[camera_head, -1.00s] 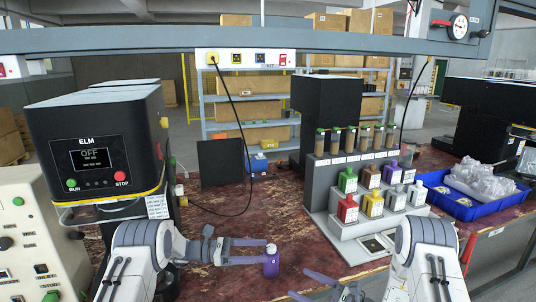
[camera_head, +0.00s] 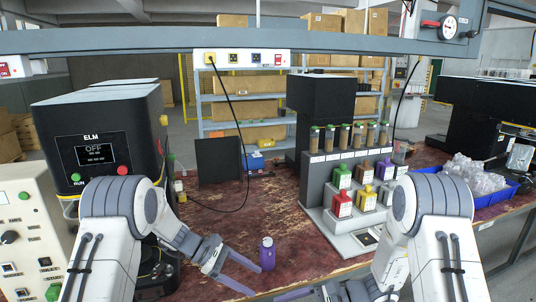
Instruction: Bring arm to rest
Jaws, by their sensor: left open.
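My left gripper (camera_head: 254,281) is open and empty, its two purple-grey fingers pointing right and down near the table's front edge. My left arm bends up in front of the ELM machine. My right gripper is low at the bottom edge, with one purple finger (camera_head: 295,294) showing; the rest is cut off or hidden, so its opening cannot be told.
The black ELM machine (camera_head: 95,128), its display reading OFF, stands at left. A stepped rack (camera_head: 318,192) with colored bottles and capped tubes stands right of centre. A blue tray (camera_head: 492,199) with clear wrapped items is at far right. The table (camera_head: 225,215) is mostly bare in the middle.

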